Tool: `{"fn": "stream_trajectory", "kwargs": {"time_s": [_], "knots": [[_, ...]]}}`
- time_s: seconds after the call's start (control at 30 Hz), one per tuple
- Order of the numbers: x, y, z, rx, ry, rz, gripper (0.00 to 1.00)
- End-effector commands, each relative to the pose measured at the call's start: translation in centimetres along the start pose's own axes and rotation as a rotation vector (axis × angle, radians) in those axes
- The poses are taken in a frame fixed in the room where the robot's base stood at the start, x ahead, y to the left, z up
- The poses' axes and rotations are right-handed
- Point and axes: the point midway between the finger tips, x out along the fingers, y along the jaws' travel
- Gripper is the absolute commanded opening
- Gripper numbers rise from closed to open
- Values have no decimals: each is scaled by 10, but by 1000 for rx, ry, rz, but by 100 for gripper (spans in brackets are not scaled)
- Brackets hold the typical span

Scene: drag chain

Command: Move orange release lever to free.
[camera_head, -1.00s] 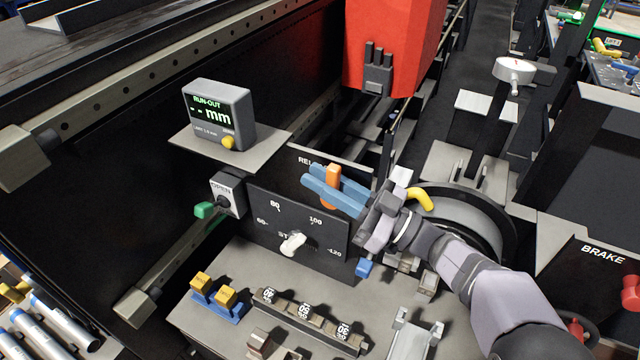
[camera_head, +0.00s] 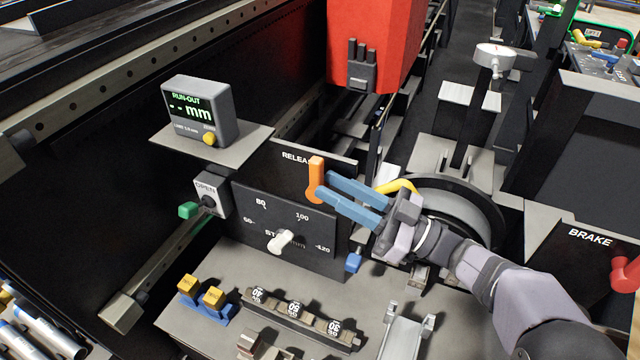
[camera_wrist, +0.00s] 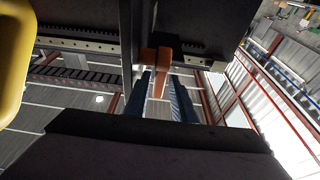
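The orange release lever (camera_head: 316,178) stands upright on the black panel marked RELEASE, near the panel's right part. My gripper (camera_head: 328,190) has blue fingers that point left at the lever.
A stroke dial panel (camera_head: 290,228) with a white knob is below the lever. A yellow handle (camera_head: 396,186) lies just behind my gripper. A grey RUN-OUT display (camera_head: 200,110) stands on a shelf at left. A red BRAKE knob (camera_head: 625,273) is at far right.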

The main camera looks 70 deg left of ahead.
Motion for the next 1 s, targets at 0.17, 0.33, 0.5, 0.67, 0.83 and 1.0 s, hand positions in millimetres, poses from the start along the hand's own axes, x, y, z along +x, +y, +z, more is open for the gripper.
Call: {"fn": "stream_trajectory", "kwargs": {"time_s": [0.17,0.33,0.5,0.67,0.83,1.0], "knots": [[-18,0,1,-1,0,1,23],[-23,0,0,0,1,0,23],[-23,0,0,0,1,-1,23],[-23,0,0,0,1,0,23],[-24,0,-4,-2,5,1,23],[-30,0,-22,-8,29,5,23]]}}
